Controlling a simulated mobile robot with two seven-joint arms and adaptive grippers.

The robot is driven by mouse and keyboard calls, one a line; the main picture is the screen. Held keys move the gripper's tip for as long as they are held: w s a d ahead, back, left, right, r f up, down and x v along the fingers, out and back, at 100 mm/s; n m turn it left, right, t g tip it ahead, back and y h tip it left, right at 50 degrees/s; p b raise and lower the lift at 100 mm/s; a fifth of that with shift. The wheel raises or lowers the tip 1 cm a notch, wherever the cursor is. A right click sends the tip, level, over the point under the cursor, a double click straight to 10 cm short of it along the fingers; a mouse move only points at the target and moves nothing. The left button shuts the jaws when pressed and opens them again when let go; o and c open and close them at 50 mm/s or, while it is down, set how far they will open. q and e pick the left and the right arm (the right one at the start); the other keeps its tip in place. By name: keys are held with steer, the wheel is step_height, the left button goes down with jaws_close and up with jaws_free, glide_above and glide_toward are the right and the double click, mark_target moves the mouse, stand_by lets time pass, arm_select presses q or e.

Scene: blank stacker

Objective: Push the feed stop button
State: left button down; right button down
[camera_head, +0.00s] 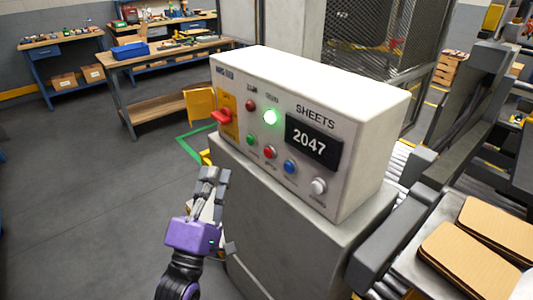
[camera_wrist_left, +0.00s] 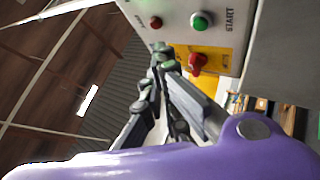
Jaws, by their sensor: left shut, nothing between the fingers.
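The white control box (camera_head: 300,85) carries a row of buttons: green (camera_head: 252,139), red (camera_head: 270,152), blue (camera_head: 290,166) and white (camera_head: 318,185). The red button's label is too small to read; no label legibly says feed stop. The green button (camera_wrist_left: 201,20) is labelled START in the left wrist view. My left gripper (camera_head: 214,173) is shut and empty, in front of and below the panel's left end, apart from the red button. In the left wrist view its fingertips (camera_wrist_left: 162,55) point toward the panel. My right gripper is not in view.
A red switch (camera_head: 221,116) sticks out from a yellow plate at the panel's left. A red lamp (camera_head: 251,105), a lit green lamp (camera_head: 270,117) and a display (camera_head: 314,142) reading 2047 sit above the buttons. A grey pedestal (camera_head: 290,235) bears the box. Brown sheets (camera_head: 465,262) lie at right.

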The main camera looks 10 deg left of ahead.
mark_target(269, 153)
arm_select(q)
steer(key=w+d, duration=0.5)
steer(key=w, duration=0.2)
steer(key=shift+d+b, duration=0.2)
steer(key=shift+b, duration=0.25)
stand_by(0.4)
stand_by(0.9)
steer(key=shift+w+d, duration=0.25)
steer(key=shift+w, duration=0.1)
steer(key=shift+w+d, duration=0.3)
steer(key=shift+w, duration=0.1)
stand_by(0.8)
steer(key=shift+s, duration=0.15)
steer(key=shift+s+a, duration=0.55)
steer(key=shift+s, duration=0.05)
